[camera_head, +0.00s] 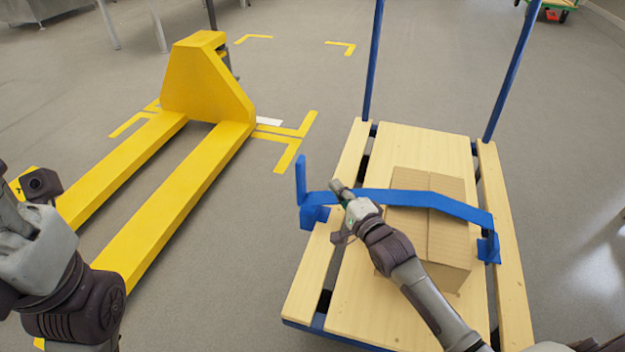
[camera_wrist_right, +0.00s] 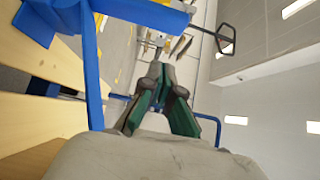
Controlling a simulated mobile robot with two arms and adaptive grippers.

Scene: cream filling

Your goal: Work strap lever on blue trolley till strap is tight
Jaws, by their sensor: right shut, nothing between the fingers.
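The blue trolley (camera_head: 288,322) has a slatted wooden deck. A blue strap (camera_head: 375,196) runs across a cardboard box (camera_head: 445,240) on the deck. The strap lever (camera_head: 301,180) stands upright at the strap's left end, above a blue bracket. My right gripper (camera_head: 336,187) is shut and empty just right of the lever, by the strap; contact is unclear. In the right wrist view its green-padded fingers (camera_wrist_right: 157,72) are together, with blue parts (camera_wrist_right: 93,75) at left; I cannot tell which is the lever. My left gripper (camera_head: 8,205) is cut off at the left edge.
A yellow pallet truck (camera_head: 205,85) stands left of the trolley, its forks reaching towards my left arm. Two blue posts (camera_head: 373,70) rise from the trolley's far end. Grey floor (camera_head: 235,285) is clear between truck and trolley.

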